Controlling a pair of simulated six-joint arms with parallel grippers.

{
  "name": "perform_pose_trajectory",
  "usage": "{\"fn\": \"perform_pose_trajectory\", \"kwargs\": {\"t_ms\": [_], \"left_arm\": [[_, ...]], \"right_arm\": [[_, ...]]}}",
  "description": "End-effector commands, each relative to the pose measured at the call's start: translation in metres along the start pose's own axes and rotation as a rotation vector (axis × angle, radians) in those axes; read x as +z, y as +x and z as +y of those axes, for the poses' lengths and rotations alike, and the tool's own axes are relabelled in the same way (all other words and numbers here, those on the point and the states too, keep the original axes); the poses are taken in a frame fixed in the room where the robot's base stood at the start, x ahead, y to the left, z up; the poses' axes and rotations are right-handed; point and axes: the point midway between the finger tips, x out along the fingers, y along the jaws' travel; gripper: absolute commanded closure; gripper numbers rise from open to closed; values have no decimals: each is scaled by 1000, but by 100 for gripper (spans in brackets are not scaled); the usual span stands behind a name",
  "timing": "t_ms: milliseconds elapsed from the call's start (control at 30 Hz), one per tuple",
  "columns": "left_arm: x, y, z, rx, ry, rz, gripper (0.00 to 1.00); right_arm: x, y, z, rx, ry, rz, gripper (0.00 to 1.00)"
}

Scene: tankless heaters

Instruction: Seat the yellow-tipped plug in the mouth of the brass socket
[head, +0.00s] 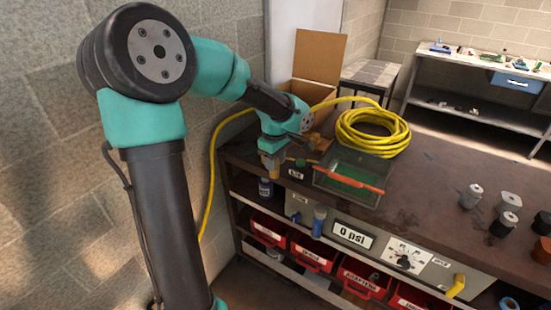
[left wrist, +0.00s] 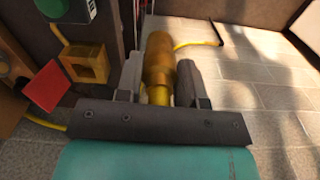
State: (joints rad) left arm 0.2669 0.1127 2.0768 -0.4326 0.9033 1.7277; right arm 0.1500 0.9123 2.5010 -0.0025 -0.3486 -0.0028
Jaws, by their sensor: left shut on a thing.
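My left gripper (head: 271,160) hangs at the near-left edge of the workbench. In the left wrist view its fingers (left wrist: 159,85) are shut on a brass-coloured cylinder with a yellow part close to the palm, which looks like the plug (left wrist: 158,58). In the head view only a small yellow end of the plug (head: 273,174) shows under the fingers. A brass-yellow block with a square opening, perhaps the brass socket (left wrist: 86,62), lies left of the fingers in the left wrist view, apart from the plug. My right gripper is not in view.
A coiled yellow hose (head: 373,132) lies on the workbench (head: 430,190) behind a clear tray with a green bottom (head: 347,181). An open cardboard box (head: 318,68) stands behind the arm. Red bins (head: 312,253) line the lower shelf. Grey cylinders (head: 470,196) stand at right.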

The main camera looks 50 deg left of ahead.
Motion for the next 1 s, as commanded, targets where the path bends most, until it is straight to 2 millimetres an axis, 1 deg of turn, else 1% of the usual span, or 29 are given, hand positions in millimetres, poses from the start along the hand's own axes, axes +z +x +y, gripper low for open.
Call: {"fn": "perform_pose_trajectory", "kwargs": {"t_ms": [167,267,600,800,900,1000], "left_arm": [[-8,2,10,0,-3,0,92],[-19,4,23,-2,-4,0,92],[-64,10,78,0,-4,0,92],[-88,14,108,-1,-3,0,92],[-96,15,118,0,-2,0,92],[-101,15,123,0,-2,0,92]], "right_arm": [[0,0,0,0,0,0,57],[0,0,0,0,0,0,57],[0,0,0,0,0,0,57],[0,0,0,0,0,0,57],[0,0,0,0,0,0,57],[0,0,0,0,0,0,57]]}}
